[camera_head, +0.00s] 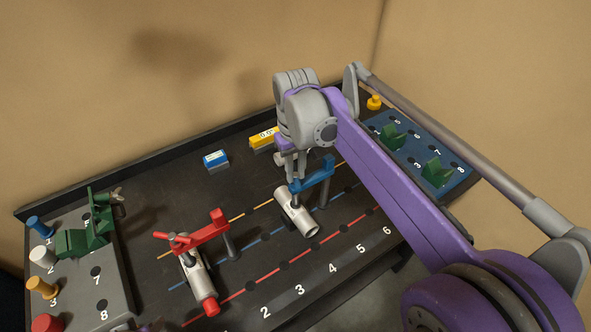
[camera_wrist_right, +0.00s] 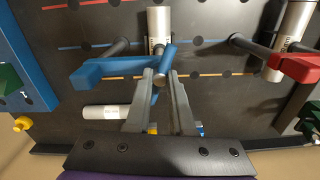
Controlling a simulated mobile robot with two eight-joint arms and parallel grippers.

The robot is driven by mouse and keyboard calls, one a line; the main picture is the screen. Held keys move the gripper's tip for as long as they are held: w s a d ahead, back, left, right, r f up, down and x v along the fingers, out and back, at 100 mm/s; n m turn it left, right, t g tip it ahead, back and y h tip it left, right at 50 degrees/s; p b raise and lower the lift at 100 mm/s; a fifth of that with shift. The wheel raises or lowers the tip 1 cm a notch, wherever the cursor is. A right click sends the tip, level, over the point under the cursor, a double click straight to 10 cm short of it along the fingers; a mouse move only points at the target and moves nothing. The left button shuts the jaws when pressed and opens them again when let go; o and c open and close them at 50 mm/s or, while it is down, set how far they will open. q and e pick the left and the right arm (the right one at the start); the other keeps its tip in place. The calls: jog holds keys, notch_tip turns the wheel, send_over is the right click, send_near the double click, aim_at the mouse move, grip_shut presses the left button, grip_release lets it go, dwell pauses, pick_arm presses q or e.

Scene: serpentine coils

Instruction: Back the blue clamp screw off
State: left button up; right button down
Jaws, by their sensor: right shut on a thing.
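The blue clamp (camera_head: 318,178) stands on the dark bench, its arm reaching over a silver cylinder (camera_head: 297,214). In the right wrist view the blue clamp arm (camera_wrist_right: 105,71) runs left from the screw. The blue screw handle (camera_wrist_right: 167,62) sits between the fingertips of my right gripper (camera_wrist_right: 161,78), which is shut on it. In the head view my right gripper (camera_head: 292,178) comes down on the screw from above, hiding part of it. Whether the screw tip touches the cylinder cannot be told. My left gripper is not in view.
A red clamp (camera_head: 205,232) holds another silver cylinder (camera_head: 197,272) at left. A blue block (camera_head: 215,159) and yellow block (camera_head: 262,138) lie behind. A pale cylinder (camera_wrist_right: 107,112) lies beside my right gripper. A grey board (camera_head: 85,275) and blue board (camera_head: 420,150) flank the bench.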

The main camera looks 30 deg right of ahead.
aim_at(296, 175)
jog(key=c, duration=0.8)
grip_release()
jog(key=shift+o, duration=0.2)
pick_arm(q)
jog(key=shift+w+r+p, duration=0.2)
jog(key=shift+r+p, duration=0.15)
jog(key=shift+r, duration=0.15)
pick_arm(e)
notch_tip(296, 175, up, 11)
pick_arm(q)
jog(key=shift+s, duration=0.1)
pick_arm(e)
jog(key=shift+s+f, duration=0.1)
jog(key=shift+f, duration=0.05)
